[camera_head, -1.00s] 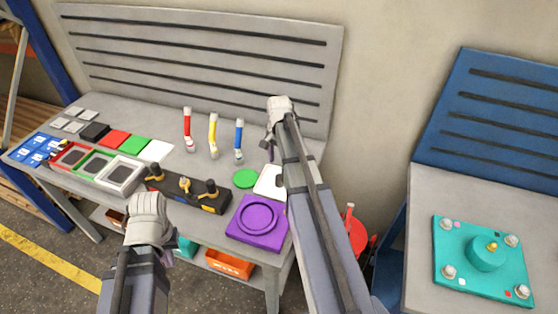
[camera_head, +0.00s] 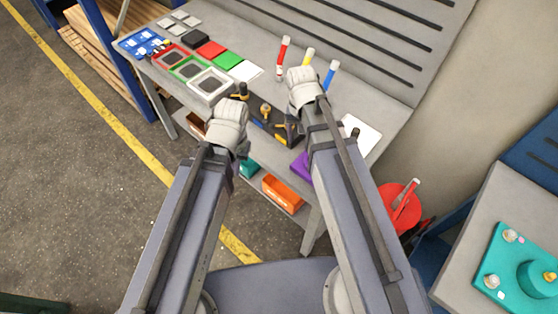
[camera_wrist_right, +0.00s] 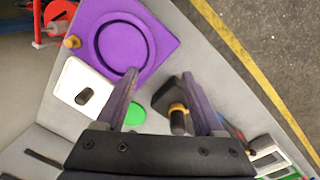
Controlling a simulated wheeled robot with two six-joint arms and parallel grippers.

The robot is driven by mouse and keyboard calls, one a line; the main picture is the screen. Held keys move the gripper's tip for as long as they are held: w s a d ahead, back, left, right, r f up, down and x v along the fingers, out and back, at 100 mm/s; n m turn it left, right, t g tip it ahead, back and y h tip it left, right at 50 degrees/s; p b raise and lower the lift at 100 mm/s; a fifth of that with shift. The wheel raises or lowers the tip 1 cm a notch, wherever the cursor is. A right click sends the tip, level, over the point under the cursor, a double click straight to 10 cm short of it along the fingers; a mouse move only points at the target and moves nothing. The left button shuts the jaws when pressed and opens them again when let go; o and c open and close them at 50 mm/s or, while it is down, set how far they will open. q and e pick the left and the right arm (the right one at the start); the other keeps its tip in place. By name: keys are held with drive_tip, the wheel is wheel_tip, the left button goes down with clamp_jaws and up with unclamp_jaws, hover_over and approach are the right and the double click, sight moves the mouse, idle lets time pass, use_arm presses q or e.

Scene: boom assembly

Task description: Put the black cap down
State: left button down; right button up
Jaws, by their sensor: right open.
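A small black cap stands on the white plate (camera_head: 362,127). In the right wrist view the dark cap (camera_wrist_right: 83,97) sits on the white plate (camera_wrist_right: 72,82), left of my fingers and apart from them. My right gripper (camera_wrist_right: 160,75) is open, its purple fingers spread. Between them, farther off, shows a dark tool with an orange ring (camera_wrist_right: 178,118) at the black rack; I see no grip on it. In the head view my right gripper (camera_head: 301,88) is over the bench behind the rack, fingers hidden. My left gripper (camera_head: 230,118) is at the bench's front edge, fingers hidden.
A purple base with a round recess (camera_wrist_right: 118,42) lies near the plate, with a green disc (camera_wrist_right: 136,116) close by. Red, yellow and blue markers (camera_head: 332,75) stand behind my right gripper. Framed trays (camera_head: 208,84) fill the left bench. A teal fixture (camera_head: 525,262) sits on the right bench.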

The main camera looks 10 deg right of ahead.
drive_tip(key=s+a+n, duration=0.6)
drive_tip(key=s+a, duration=0.2)
drive_tip(key=shift+s+a+n, duration=0.25)
drive_tip(key=shift+n, duration=0.05)
idle(0.6)
